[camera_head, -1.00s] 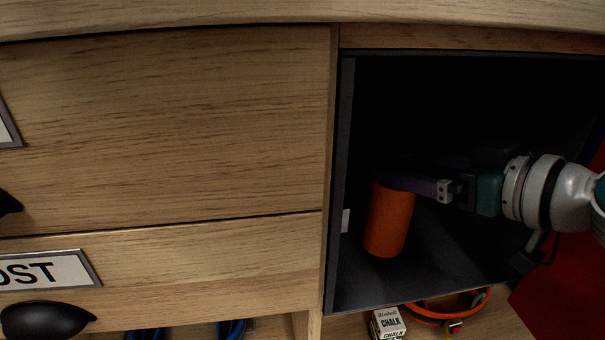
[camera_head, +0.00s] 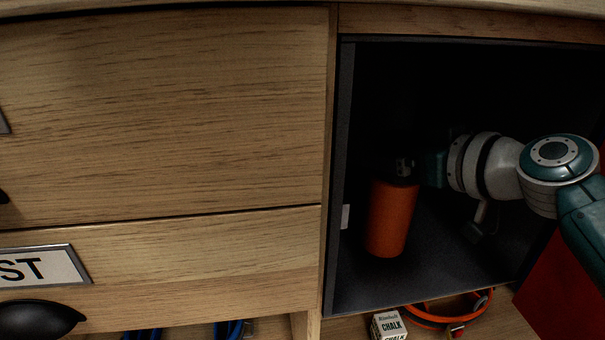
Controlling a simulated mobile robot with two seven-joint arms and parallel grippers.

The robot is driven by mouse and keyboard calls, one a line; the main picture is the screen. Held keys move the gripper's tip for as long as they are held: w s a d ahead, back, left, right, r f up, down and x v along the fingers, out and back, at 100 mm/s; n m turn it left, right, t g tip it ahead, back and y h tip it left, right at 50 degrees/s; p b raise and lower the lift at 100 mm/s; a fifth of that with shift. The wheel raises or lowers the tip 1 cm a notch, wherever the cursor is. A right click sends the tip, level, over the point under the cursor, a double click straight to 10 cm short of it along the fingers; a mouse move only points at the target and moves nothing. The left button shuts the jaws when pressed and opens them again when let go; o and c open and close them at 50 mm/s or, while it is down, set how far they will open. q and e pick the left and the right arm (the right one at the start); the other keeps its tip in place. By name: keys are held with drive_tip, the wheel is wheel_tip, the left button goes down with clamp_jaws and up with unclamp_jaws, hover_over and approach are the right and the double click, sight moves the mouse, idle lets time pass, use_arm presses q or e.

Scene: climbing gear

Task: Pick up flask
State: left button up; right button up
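The flask (camera_head: 390,220) is an orange cylinder standing upright on the floor of the dark cabinet compartment, near its left wall. Its top is dark and partly hidden. My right gripper (camera_head: 402,168) reaches in from the right, at or just behind the flask's top. Its fingers are lost in shadow and behind the flask's top, so I cannot tell whether they touch it or how far apart they are. My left gripper is not in view.
The compartment (camera_head: 343,110) has a dark left wall close to the flask. Wooden drawers (camera_head: 160,120) fill the left side. Below are a chalk box (camera_head: 388,325) and an orange ring-shaped item (camera_head: 440,318). A red panel (camera_head: 560,285) stands at the lower right.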

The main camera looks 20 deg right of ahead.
clamp_jaws()
drive_tip(key=shift+r, duration=0.1)
idle(0.3)
